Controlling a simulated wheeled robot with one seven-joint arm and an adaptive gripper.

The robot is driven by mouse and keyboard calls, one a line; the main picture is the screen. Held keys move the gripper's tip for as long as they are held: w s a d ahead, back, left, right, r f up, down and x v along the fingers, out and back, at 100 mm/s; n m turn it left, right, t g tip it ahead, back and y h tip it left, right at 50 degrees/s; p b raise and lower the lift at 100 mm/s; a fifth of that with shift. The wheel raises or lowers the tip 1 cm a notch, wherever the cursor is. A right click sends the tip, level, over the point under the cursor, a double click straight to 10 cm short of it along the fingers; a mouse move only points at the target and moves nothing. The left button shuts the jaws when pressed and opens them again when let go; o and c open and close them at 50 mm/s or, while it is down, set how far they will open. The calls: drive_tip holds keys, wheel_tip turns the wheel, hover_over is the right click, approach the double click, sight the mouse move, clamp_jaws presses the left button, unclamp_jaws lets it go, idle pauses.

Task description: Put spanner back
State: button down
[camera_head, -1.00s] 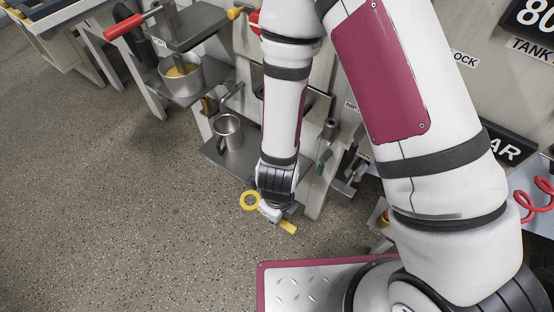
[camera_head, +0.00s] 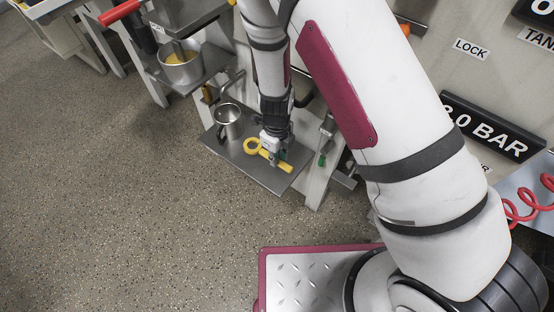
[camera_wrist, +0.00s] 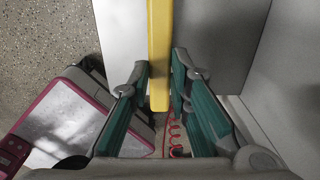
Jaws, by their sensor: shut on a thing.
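The yellow spanner (camera_head: 284,165) has a ring at its left end and a straight bar at its right end. My gripper (camera_head: 272,157) is shut on its bar, just over a grey metal shelf (camera_head: 264,178) in the head view. I cannot tell whether the spanner touches the shelf. In the wrist view the yellow bar (camera_wrist: 160,45) stands between my two green-padded fingers (camera_wrist: 160,78); its ring is out of that view.
A metal mug (camera_head: 228,121) stands on the same shelf, left of the spanner. A pot with yellow contents (camera_head: 180,66) sits on a higher ledge. A machine post (camera_head: 322,180) borders the shelf at right. Open speckled floor (camera_head: 120,200) lies left and in front.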

drive_tip(key=shift+w, duration=0.5)
wheel_tip(320, 180, down, 4)
drive_tip(key=shift+s+r+b, duration=0.1)
drive_tip(key=shift+r+b, duration=0.1)
drive_tip(key=shift+b, duration=0.65)
drive_tip(key=c, duration=1.5)
unclamp_jaws()
wheel_tip(320, 180, up, 12)
drive_tip(key=p, duration=0.4)
